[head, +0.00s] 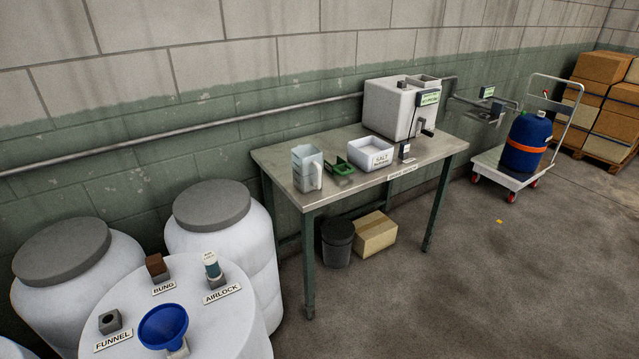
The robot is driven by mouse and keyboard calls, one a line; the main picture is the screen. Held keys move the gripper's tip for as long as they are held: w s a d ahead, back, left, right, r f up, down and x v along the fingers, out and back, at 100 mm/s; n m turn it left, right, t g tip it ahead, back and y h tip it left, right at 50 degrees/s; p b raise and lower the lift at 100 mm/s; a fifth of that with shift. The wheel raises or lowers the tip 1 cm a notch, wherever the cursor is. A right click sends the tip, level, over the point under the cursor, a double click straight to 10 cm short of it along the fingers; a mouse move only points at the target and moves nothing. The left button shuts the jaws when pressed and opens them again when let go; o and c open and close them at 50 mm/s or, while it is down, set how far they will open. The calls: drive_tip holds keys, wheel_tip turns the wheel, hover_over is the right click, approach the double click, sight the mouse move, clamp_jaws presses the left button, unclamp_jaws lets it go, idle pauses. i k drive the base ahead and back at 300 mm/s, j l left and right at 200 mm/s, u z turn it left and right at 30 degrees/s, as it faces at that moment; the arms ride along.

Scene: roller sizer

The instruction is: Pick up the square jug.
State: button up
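The square jug (305,169) stands upright at the left end of the metal table (280,157). It is a pale grey, translucent, square-sided jug with its handle on the right side. Nothing covers it from this view. My gripper is not in view, so I cannot see whether it is open or shut.
A green tool (341,165) and a white salt tray (370,154) lie right of the jug. A big white box machine (391,108) stands behind them. White drums (221,232) stand at left, one bearing a blue funnel (163,325). Floor right of the table is mostly clear.

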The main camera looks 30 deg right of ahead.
sight(306, 161)
drive_tip(key=k+u, duration=0.1)
drive_tip(key=u, duration=0.7)
drive_tip(key=k+u, duration=0.1)
drive_tip(key=u, duration=0.3)
drive_tip(key=i+l+u, duration=0.15)
drive_tip(key=l, duration=0.6)
drive_tip(key=i+l+u, duration=0.1)
drive_tip(key=l, duration=0.65)
drive_tip(key=i+l+u, duration=0.15)
drive_tip(key=l, duration=0.6)
drive_tip(key=k, duration=0.05)
